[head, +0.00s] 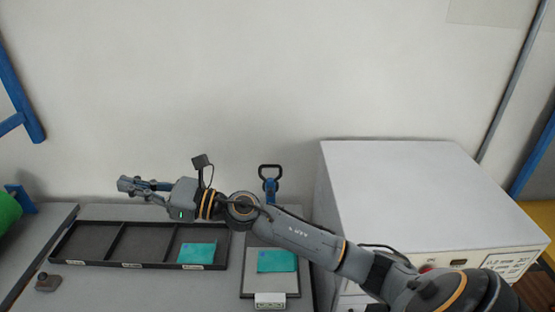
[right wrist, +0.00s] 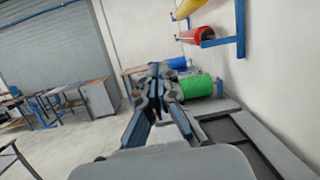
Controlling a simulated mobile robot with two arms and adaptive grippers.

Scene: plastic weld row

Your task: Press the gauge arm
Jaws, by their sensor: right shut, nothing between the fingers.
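A blue upright piece with a black loop handle (head: 269,180), which looks like the gauge arm, stands at the back of a grey plate (head: 262,290). A teal packet (head: 277,261) lies on that plate. My right arm crosses in front of the lower part of the blue piece and hides it. My right gripper (head: 122,184) is shut and empty. It is held above the back left of the black tray, well to the left of the handle. It also shows in the right wrist view (right wrist: 158,72), pointing away from the plate. My left gripper is not in view.
A black tray (head: 132,264) with three compartments lies on the bench; its right one holds a teal packet (head: 197,253). A small brown-grey object (head: 47,282) sits front left. A large white machine (head: 400,180) stands at right. Colored rolls (right wrist: 197,86) are by the wall.

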